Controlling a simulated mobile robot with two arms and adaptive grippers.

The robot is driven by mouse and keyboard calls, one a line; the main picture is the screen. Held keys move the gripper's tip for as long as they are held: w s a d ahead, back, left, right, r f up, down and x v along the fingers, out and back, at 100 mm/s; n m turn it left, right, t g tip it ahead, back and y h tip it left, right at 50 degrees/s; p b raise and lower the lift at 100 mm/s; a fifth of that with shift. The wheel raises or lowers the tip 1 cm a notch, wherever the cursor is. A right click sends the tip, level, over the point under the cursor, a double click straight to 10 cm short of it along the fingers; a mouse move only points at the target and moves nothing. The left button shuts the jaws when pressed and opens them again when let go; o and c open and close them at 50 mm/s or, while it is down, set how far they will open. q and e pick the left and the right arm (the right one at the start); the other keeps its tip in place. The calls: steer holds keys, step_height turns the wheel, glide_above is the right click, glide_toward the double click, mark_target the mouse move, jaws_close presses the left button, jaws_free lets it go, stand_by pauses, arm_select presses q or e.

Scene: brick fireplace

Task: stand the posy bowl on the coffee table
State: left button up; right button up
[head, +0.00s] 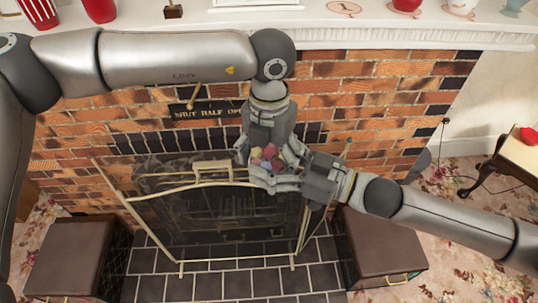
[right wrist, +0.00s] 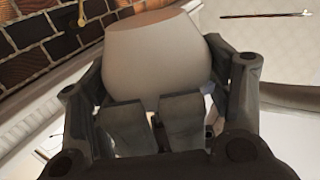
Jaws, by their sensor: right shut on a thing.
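The posy bowl shows in the head view as a small cluster of pink, red and yellow flowers (head: 267,156) between my two grippers. In the right wrist view its plain pale grey body (right wrist: 158,55) fills the space at the fingers. My right gripper (head: 275,182) is shut on the bowl and holds it in the air above the fire screen. My left gripper (head: 268,145) points down from above, its fingers apart on either side of the flowers. A wooden table (head: 526,157) with a curved leg is cut off at the right edge; I cannot tell if it is the coffee table.
A folding fire screen (head: 215,215) stands below my grippers on the dark tiled hearth. Brown box seats (head: 75,262) and (head: 383,245) flank it. The white mantelpiece (head: 330,25) carries red vessels and plates. A red object (head: 529,135) lies on the table at right.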

arm_select(q)
steer(key=c, duration=0.5)
steer(key=shift+c, duration=0.3)
arm_select(e)
steer(key=o, duration=1.2)
